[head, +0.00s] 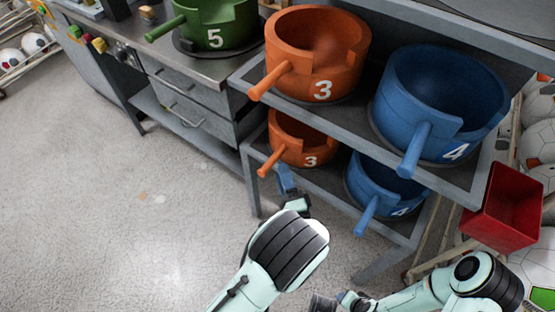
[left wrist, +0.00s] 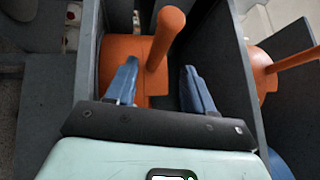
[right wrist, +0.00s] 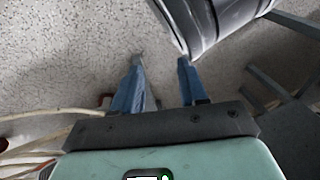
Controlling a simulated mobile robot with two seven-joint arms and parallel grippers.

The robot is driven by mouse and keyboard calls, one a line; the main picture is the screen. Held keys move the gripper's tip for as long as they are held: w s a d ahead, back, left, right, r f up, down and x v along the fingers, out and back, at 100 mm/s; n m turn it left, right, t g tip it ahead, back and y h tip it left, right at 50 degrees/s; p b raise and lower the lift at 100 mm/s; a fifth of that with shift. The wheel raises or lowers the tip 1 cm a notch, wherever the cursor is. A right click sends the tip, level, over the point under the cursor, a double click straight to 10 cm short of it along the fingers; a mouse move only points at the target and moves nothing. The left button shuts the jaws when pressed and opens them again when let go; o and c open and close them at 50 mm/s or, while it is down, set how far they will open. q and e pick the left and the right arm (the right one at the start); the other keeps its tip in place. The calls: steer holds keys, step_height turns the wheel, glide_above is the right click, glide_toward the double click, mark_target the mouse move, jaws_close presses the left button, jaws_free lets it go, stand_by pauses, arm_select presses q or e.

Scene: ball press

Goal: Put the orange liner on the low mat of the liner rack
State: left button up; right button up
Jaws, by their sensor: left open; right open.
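Two orange pots with side handles and a white 3 stand on the grey rack. The larger orange pot (head: 318,50) is on the upper shelf, and the smaller orange liner (head: 294,136) is on the lower shelf. My left gripper (head: 287,180) is open in front of the lower one. In the left wrist view the lower liner's handle (left wrist: 166,32) rises between the open fingers, with no visible grip. The lower mat is mostly hidden under the liner. My right gripper (right wrist: 160,62) is open and empty, away from the rack and above the floor.
A large blue pot (head: 440,90) and a smaller blue pot (head: 382,188) stand beside the orange ones. A green pot (head: 215,25) sits on the bench at left. A red bin (head: 505,208) and several balls are at right. The floor (head: 110,200) at left is clear.

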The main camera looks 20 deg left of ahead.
arm_select(q)
steer(key=v, duration=0.5)
steer(key=a+f+n+g+h, duration=0.3)
steer(key=a+f, duration=0.1)
steer(key=f, duration=0.5)
steer(key=a+f+n+g+h, duration=0.3)
steer(key=a+f, duration=0.2)
steer(key=f, duration=0.5)
steer(key=s+f+n+g+h, duration=0.3)
steer(key=s+f+n+g, duration=0.1)
steer(key=s, duration=0.4)
steer(key=s+a+f+n+g+h, duration=0.1)
steer(key=s+f+n+g+h, duration=0.2)
steer(key=s+f+n, duration=0.3)
steer(key=shift+s+a+n+g+h+p, duration=0.2)
steer(key=shift+s+n+g+h+p, duration=0.25)
steer(key=shift+s, duration=0.55)
arm_select(e)
steer(key=shift+w+a+r, duration=0.2)
steer(key=shift+w+r, duration=0.6)
steer(key=shift+r, duration=0.15)
